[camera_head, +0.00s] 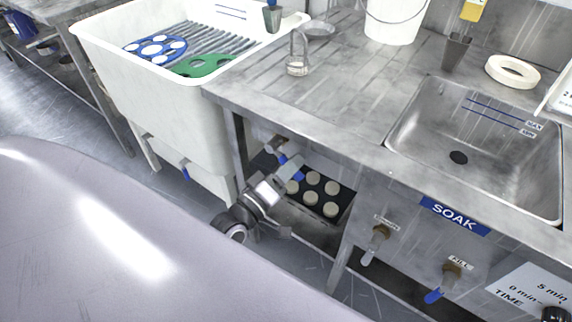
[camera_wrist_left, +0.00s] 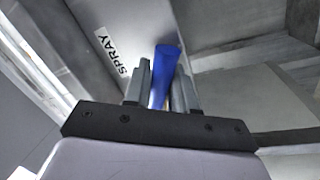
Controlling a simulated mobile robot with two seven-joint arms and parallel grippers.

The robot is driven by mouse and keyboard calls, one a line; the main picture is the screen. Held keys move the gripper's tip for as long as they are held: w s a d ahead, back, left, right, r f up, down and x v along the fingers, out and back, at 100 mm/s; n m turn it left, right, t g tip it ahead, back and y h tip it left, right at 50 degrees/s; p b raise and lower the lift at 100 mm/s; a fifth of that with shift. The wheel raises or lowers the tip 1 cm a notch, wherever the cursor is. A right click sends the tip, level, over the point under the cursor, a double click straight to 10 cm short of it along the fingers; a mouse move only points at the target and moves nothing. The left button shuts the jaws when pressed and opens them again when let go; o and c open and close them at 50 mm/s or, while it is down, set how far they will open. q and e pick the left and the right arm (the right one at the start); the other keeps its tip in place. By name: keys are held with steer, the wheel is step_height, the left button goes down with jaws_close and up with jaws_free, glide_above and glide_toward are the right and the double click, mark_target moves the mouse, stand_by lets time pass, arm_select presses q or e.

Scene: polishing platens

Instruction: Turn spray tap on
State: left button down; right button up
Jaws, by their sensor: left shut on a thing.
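The spray tap's blue lever (camera_wrist_left: 166,72) stands between the two grey fingers of my left gripper (camera_wrist_left: 160,88) in the left wrist view. The gripper is shut on the lever. A white label reading SPRAY (camera_wrist_left: 112,50) is on the panel beside it. In the head view my left gripper (camera_head: 289,164) reaches under the front edge of the steel counter, near its left end. Only bits of the blue lever (camera_head: 298,174) show there, and the tap body is mostly hidden. My right gripper is not in view.
Two other taps, labelled on the panel, hang to the right: a drain tap with a pale lever (camera_head: 368,257) and a fill tap with a blue lever (camera_head: 433,296). A white tub (camera_head: 180,110) stands left. A tray of round pucks (camera_head: 331,209) sits below the counter.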

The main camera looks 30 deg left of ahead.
arm_select(q)
steer(key=shift+d+r+n+y, duration=0.3)
steer(key=shift+r+n, duration=0.2)
steer(key=shift+n, duration=0.6)
steer(key=shift+d+r+n+t+y+p, duration=0.15)
steer(key=shift+r+n+y+p, duration=0.2)
steer(key=shift+n, duration=0.6)
steer(key=shift+r+n+t+y+p, duration=0.2)
steer(key=shift+r+n, duration=0.2)
steer(key=shift+n, duration=0.55)
steer(key=c, duration=1.1)
jaws_free()
steer(key=shift+v, duration=3.6)
